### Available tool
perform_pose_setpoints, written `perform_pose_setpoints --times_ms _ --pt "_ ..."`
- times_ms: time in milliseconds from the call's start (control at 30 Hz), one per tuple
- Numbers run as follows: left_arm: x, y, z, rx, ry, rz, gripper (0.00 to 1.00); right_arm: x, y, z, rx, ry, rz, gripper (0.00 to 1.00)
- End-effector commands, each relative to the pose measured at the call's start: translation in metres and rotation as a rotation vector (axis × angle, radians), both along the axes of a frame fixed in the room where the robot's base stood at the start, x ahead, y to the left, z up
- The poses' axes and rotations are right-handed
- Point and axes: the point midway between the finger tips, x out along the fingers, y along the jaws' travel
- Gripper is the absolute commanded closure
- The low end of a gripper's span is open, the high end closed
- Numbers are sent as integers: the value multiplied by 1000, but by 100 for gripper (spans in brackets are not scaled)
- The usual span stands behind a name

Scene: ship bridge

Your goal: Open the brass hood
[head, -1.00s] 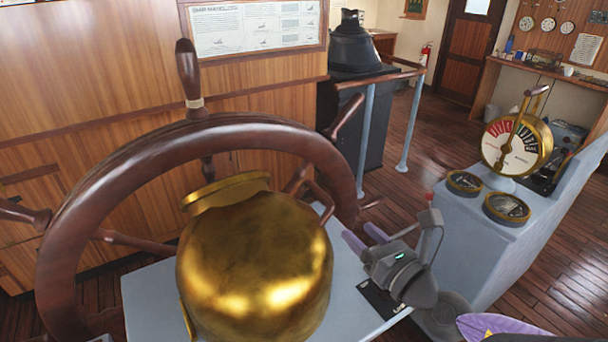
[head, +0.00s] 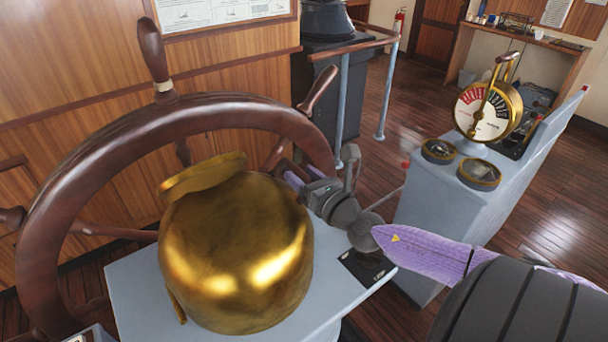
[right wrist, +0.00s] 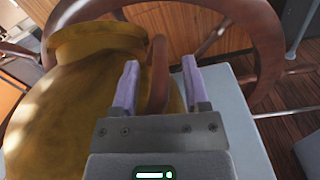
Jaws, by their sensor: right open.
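The brass hood (head: 237,255) is a rounded golden dome with a raised collar at its far left, sitting on the grey pedestal (head: 135,285). In the right wrist view the hood (right wrist: 60,95) fills the left side. My right gripper (head: 294,178) is at the hood's far right side, near the wheel, its fingers partly hidden. In the right wrist view the gripper (right wrist: 160,85) is open, with a brown upright handle-like piece (right wrist: 157,75) seen between its fingers. I cannot tell whether that piece belongs to the hood or whether the fingers touch it. My left gripper is out of view.
The big wooden steering wheel (head: 85,165) stands just behind the hood, its rim and spokes close to my right gripper. A grey console with a brass telegraph dial (head: 487,110) and two gauges stands to the right. A blue-grey rail (head: 388,92) stands behind.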

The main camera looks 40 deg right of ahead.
Motion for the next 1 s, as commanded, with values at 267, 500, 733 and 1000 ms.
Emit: perform_pose_setpoints --times_ms 267,500,733,1000 --pt "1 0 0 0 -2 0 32 0 0 0 1 1 0 63" --pt "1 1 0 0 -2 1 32 0 0 0 0 1 -1 100" --pt "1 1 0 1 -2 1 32 0 0 -1 0 1 -2 100" --pt "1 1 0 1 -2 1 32 0 -1 -1 -1 1 -2 100"
